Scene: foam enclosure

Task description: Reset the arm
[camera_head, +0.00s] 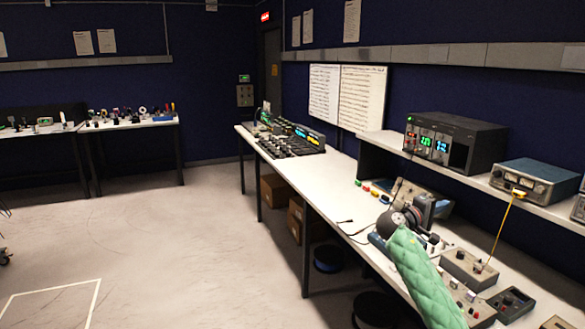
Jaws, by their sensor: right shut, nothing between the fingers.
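My right arm reaches up over the long white workbench (345,205) at the right, its forearm in a green quilted sleeve. Its dark wrist ends in my right gripper (426,209), which is small and dark against the bench equipment. The right gripper is shut with nothing held. Whether it touches anything on the bench cannot be told. My left arm and left gripper are not in view.
A shelf above the bench holds a black power supply (455,142) and a blue instrument (535,182). Grey boxes (468,268) lie close to my right arm. Cardboard boxes (275,192) stand under the bench. The pale floor (170,240) at left is open.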

